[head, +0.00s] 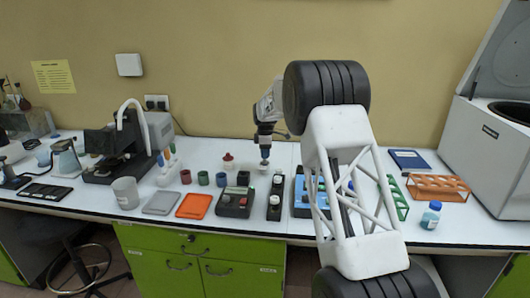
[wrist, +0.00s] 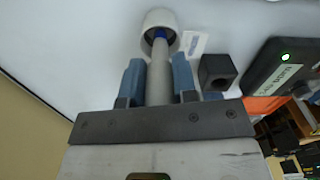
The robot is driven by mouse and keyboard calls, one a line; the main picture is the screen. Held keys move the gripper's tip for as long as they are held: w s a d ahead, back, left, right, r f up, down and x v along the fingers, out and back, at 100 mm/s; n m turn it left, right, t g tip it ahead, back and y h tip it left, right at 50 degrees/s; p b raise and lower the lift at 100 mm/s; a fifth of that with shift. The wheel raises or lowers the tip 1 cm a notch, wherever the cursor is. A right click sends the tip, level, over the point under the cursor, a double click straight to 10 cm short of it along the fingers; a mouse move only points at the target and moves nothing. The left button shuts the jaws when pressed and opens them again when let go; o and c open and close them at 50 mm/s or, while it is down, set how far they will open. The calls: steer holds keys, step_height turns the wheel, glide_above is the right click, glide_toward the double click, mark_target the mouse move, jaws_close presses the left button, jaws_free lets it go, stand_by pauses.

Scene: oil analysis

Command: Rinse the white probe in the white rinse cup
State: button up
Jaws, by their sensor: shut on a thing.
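My gripper (wrist: 158,82) is shut on the white probe (wrist: 160,68), which runs between its two blue-grey fingers in the wrist view. A blue band shows near the probe's far end. That end lines up with the mouth of the white rinse cup (wrist: 159,17). The tip is hidden, and I cannot tell how deep it sits or whether it touches the wall. In the head view my gripper (head: 265,140) points down over the bench, with the blue part of the probe (head: 265,153) below it and the small white cup (head: 263,168) under that.
A black square holder with an empty hole (wrist: 217,70) stands right of the probe in the wrist view. Beside it is a dark device with a green light (wrist: 285,57). In the head view, red (head: 186,177) and green (head: 203,178) cups stand left of my gripper.

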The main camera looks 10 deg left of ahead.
steer(key=shift+f, duration=0.7)
steer(key=shift+r, duration=0.2)
stand_by(1.8)
steer(key=shift+r, duration=3.7)
